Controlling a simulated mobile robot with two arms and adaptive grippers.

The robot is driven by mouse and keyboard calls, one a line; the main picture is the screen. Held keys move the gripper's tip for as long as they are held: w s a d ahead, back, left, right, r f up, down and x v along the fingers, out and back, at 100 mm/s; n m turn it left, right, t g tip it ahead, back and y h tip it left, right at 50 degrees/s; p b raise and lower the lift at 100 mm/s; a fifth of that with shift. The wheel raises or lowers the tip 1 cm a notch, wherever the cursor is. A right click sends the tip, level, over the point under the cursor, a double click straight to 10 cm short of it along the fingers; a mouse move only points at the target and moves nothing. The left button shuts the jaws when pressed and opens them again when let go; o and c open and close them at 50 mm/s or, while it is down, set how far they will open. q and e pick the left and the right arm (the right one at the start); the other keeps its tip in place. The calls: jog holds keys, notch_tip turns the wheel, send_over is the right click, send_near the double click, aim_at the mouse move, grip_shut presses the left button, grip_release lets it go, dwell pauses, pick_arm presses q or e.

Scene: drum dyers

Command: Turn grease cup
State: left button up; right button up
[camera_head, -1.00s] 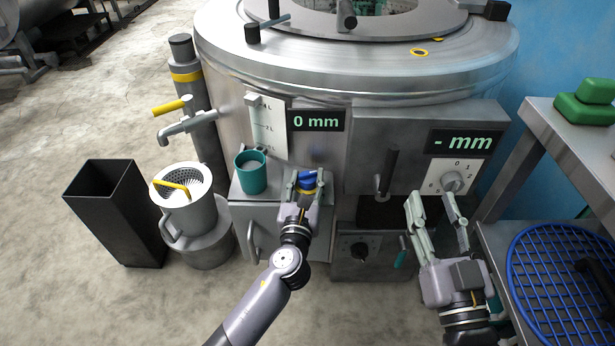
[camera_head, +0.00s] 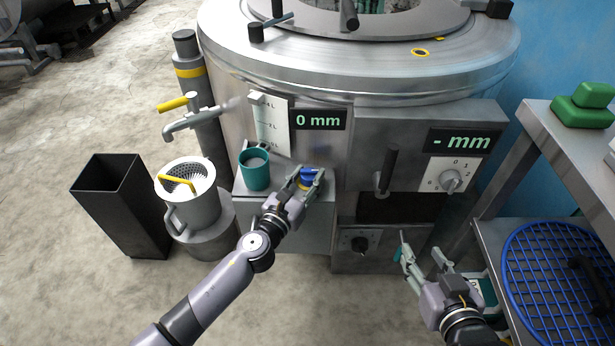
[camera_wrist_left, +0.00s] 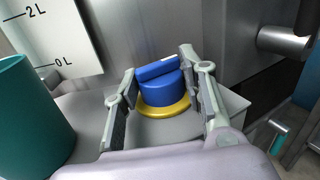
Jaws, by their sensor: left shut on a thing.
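The grease cup is a round blue cap with a raised bar grip (camera_head: 308,174) on a yellow ring. It sits on the grey ledge at the front of the drum machine. My left gripper (camera_head: 306,178) is shut on the blue cap, with one finger on each side. In the left wrist view the blue cap (camera_wrist_left: 161,88) stands between the fingers, its yellow ring (camera_wrist_left: 163,108) below them. My right gripper (camera_head: 424,250) is open, low in front of the machine and below the dial (camera_head: 450,180).
A teal mug (camera_head: 255,172) stands on the ledge just left of my left gripper. A white strainer jug (camera_head: 190,200) and a black bin (camera_head: 110,205) are further left. A metal shelf with a blue grid (camera_head: 560,275) borders the right side.

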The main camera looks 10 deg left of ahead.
pick_arm(q)
jog(key=o, duration=0.7)
jog(key=shift+w+a+r, duration=0.15)
jog(key=shift+a, duration=0.05)
jog(key=o, duration=0.5)
jog(key=shift+c, duration=0.2)
jog(key=shift+d, duration=0.1)
jog(key=shift+s+f, duration=0.2)
jog(key=shift+s, duration=0.25)
jog(key=v, duration=1.1)
jog(key=shift+s+r, duration=0.1)
